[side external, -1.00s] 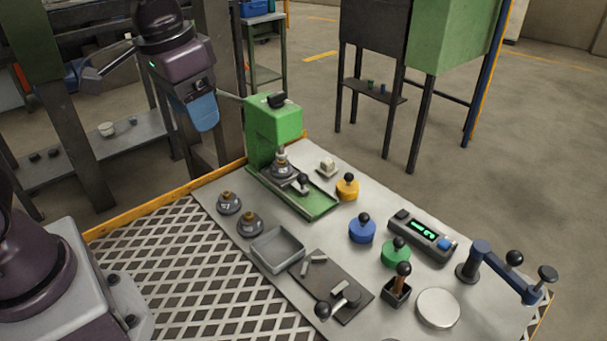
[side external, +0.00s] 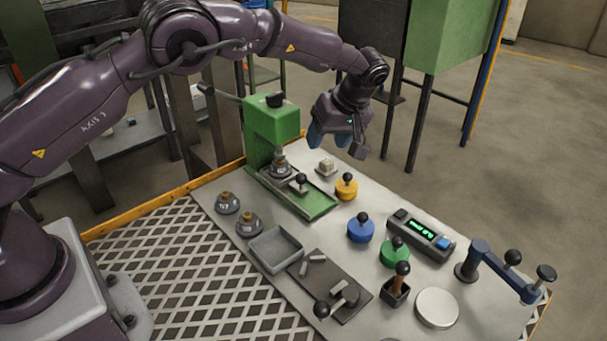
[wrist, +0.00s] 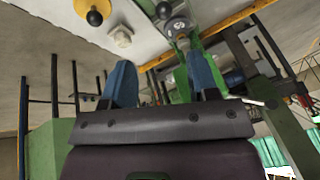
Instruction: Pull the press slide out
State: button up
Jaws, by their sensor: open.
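The green press (side external: 272,122) stands at the back of the bench. Its slide lies in the green channel (side external: 316,206) at its foot, with a black knob (side external: 301,179) toward the front. A round metal die (side external: 279,167) sits at the slide's rear, under the ram. My gripper (side external: 335,146) is in the air right of the press head, above the bench's back edge, apart from the slide. In the wrist view its two blue fingers (wrist: 162,70) are spread with nothing between them. The slide's knob shows at the top there (wrist: 163,10).
A small pale block (side external: 326,167) and a yellow knobbed piece (side external: 346,187) stand right of the channel. Blue (side external: 361,229) and green (side external: 394,252) knobbed pieces, a display box (side external: 420,235) and a grey tray (side external: 276,249) are further forward. The press lever sticks out to the left.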

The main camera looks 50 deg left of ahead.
aim_at(303, 175)
jog(key=shift+n, duration=0.8)
jog(key=x, duration=1.3)
jog(key=shift+s, duration=0.3)
